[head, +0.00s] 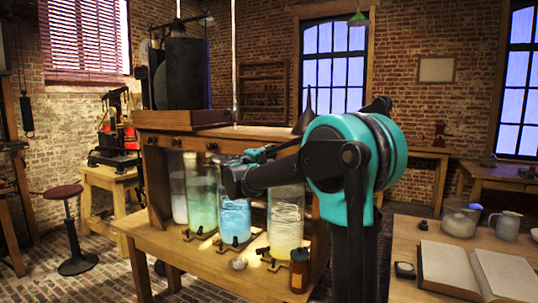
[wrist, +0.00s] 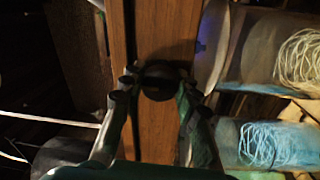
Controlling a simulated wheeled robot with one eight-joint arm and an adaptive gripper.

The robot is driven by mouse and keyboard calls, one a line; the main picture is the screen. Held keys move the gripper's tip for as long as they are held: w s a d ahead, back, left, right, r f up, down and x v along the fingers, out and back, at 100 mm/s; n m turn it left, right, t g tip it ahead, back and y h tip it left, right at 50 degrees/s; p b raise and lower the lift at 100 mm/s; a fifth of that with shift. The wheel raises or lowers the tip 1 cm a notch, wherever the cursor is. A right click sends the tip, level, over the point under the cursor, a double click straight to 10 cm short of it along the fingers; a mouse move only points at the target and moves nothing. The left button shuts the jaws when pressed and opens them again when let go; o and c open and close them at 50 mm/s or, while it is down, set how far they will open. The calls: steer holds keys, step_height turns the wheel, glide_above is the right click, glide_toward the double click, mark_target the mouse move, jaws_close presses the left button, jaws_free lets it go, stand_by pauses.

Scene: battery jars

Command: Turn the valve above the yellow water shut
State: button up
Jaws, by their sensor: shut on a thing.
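The jar of yellow water (head: 286,228) stands at the right end of a row of glass jars under a wooden beam (head: 228,142). In the wrist view a dark round valve knob (wrist: 160,78) sits on the beam (wrist: 155,140). My gripper (wrist: 159,82) has a finger on each side of this knob and is shut on it. In the head view my gripper (head: 262,152) reaches to the beam above the blue and yellow jars. My arm hides the knob there. The yellow jar (wrist: 298,62) and blue jar (wrist: 272,145) show at the right of the wrist view.
Jars of blue (head: 235,218), green (head: 203,205) and whitish water stand left of the yellow one. Other dark knobs (head: 211,146) show on the beam. A small brown bottle (head: 299,270) stands at the bench's front. A table with an open book (head: 478,268) is at right.

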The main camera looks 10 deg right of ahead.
stand_by(0.4)
steer(key=o, duration=1.2)
steer(key=shift+c, duration=0.2)
steer(key=v, duration=1.2)
steer(key=s+d+f+m+g+y, duration=0.1)
steer(key=s+d+f+g, duration=0.1)
steer(key=s+d+f, duration=0.4)
steer(key=s+d+f+m+g+y, duration=0.1)
steer(key=s+d+f+m+g, duration=0.2)
steer(key=f, duration=0.5)
steer(key=s+d+f+g+y, duration=0.1)
steer(key=s+d+f+g, duration=0.1)
steer(key=d+f, duration=0.5)
steer(key=s+a+f+m+g+y, duration=0.2)
steer(key=s+f+y, duration=0.2)
steer(key=s+f, duration=0.6)
steer(key=s+a+f+m+g+y, duration=0.2)
steer(key=s+a+f+m+y, duration=0.1)
steer(key=s+f, duration=0.8)
steer(key=shift+y, duration=0.5)
